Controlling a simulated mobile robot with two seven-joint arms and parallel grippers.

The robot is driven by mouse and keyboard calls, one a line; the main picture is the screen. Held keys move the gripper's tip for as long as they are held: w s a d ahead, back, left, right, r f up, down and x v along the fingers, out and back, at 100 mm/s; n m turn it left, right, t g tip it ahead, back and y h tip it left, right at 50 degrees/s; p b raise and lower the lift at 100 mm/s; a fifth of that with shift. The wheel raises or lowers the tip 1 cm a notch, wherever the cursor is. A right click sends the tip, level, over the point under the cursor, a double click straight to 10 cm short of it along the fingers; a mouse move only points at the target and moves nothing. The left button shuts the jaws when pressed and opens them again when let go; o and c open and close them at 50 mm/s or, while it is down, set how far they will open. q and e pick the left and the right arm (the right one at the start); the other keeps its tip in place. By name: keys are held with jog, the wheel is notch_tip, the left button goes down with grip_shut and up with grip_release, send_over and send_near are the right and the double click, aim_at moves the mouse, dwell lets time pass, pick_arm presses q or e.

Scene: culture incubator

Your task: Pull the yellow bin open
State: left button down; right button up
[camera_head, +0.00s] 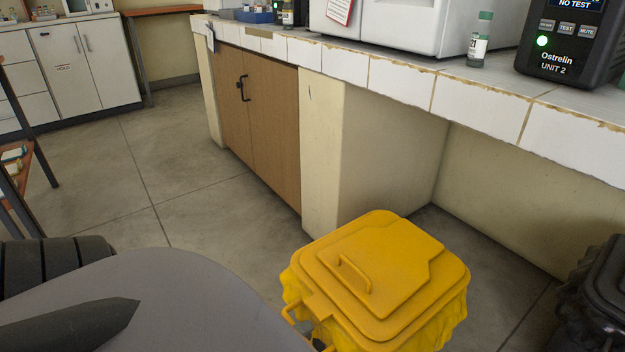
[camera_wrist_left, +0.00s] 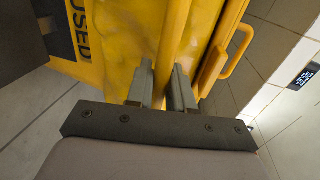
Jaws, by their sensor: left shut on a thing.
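The yellow bin (camera_head: 385,265) stands on the floor in front of the bench, with its lid down. A small handle (camera_head: 353,272) sits on top of the lid, and a yellow bar handle (camera_head: 291,312) sticks out at its near left edge. In the left wrist view my left gripper (camera_wrist_left: 163,80) is shut on the yellow bar (camera_wrist_left: 172,40), which runs between its two fingers. The bin (camera_wrist_left: 110,45) fills much of that view, with the lid handle (camera_wrist_left: 240,48) at the right. In the head view the left gripper is mostly hidden low at the bin's front. My right gripper is not in view.
A black bin (camera_head: 595,295) stands to the right of the yellow one. The tiled bench (camera_head: 400,85) runs behind, with a green-capped bottle (camera_head: 479,40) and a black monitor (camera_head: 565,45) on it. Open floor (camera_head: 190,190) lies to the left.

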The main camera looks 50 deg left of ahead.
pick_arm(q)
jog(key=f+v, duration=0.2)
jog(key=v, duration=0.7)
jog(key=shift+s+p, duration=0.35)
jog(key=shift+s, duration=0.15)
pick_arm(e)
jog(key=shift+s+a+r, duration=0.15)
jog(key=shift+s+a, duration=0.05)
pick_arm(q)
jog(key=shift+a+r, duration=0.1)
jog(key=c, duration=1.1)
grip_release()
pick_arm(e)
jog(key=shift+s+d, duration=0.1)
pick_arm(q)
jog(key=shift+p+v, duration=0.75)
jog(key=shift+v, duration=2.85)
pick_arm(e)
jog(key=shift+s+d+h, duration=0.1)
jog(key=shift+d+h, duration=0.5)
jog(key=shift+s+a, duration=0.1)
